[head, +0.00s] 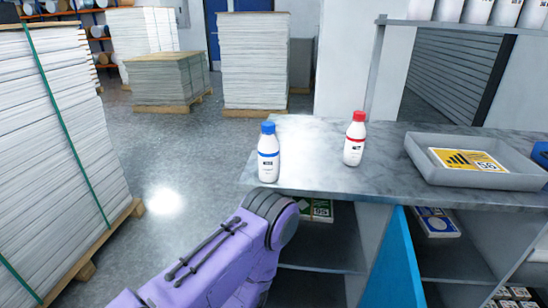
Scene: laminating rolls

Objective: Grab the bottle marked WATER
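A white bottle with a blue cap (268,152) stands upright near the left front of the grey marbled counter (318,170). A white bottle with a red cap (355,139) stands upright to its right and a little farther back. Both carry labels, but the print is too small to read, so I cannot tell which one says WATER. A purple arm of mine comes in from the lower left and ends just below the counter's front edge, under the blue-capped bottle. Neither of my grippers shows.
A grey tray (424,162) with a yellow card (468,160) sits on the counter at the right. Shelves below hold card packs (437,223). Rolls stand on a rack at the upper right. Tall sheet stacks (50,150) stand on pallets at the left. The counter between the bottles is clear.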

